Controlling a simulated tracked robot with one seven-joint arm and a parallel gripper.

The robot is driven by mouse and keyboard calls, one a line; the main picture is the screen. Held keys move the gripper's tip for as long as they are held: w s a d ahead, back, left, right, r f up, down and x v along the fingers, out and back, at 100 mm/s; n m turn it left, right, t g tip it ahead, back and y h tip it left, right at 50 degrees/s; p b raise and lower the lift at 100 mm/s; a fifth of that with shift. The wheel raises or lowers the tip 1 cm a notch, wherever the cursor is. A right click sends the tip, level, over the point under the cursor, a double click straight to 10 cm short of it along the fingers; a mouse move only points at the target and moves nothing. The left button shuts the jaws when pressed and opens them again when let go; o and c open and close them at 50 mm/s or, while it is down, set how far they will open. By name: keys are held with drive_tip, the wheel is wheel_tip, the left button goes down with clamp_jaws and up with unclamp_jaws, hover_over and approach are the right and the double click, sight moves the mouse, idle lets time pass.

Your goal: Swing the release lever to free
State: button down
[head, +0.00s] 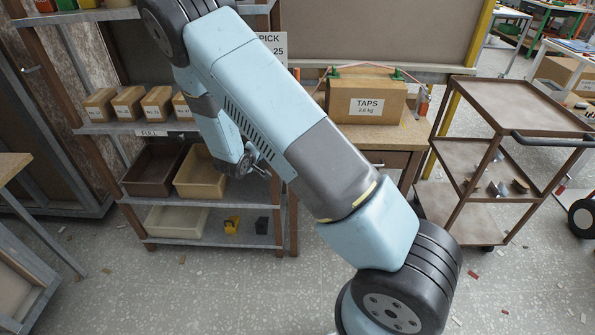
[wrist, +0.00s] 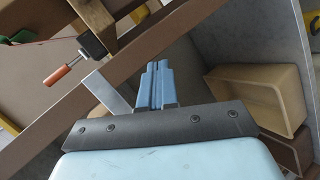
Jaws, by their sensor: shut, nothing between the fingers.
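A lever with an orange handle (wrist: 62,75), a metal rod and a black block (wrist: 92,46) shows at upper left in the wrist view, beside a brown wooden rail (wrist: 110,84). In the head view my gripper (head: 258,168) is in front of the shelf rack's right side.
The shelf rack (head: 208,126) holds small cartons and bins, including a tan bin (head: 203,185). A TAPS carton (head: 366,108) stands on a bench right of my arm. A brown trolley (head: 510,92) stands at right. The speckled floor in front is mostly clear.

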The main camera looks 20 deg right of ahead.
drive_tip(key=s+d+f+n+t+h, duration=0.4)
drive_tip(key=s+f+n+t+h, duration=0.3)
drive_tip(key=s+f+n+h, duration=0.45)
drive_tip(key=w+d+r+m+y, duration=0.1)
drive_tip(key=w+d+r+y, duration=0.2)
drive_tip(key=w+d+r, duration=0.2)
drive_tip(key=shift+w+d+m, duration=0.35)
drive_tip(key=shift+w+d, duration=0.5)
drive_tip(key=shift+d, duration=1.05)
drive_tip(key=n, duration=0.1)
drive_tip(key=d+r+n+t, duration=0.1)
drive_tip(key=shift+s+d+n+y, duration=0.15)
drive_tip(key=shift+d+n+y, duration=0.15)
drive_tip(key=shift+n, duration=0.1)
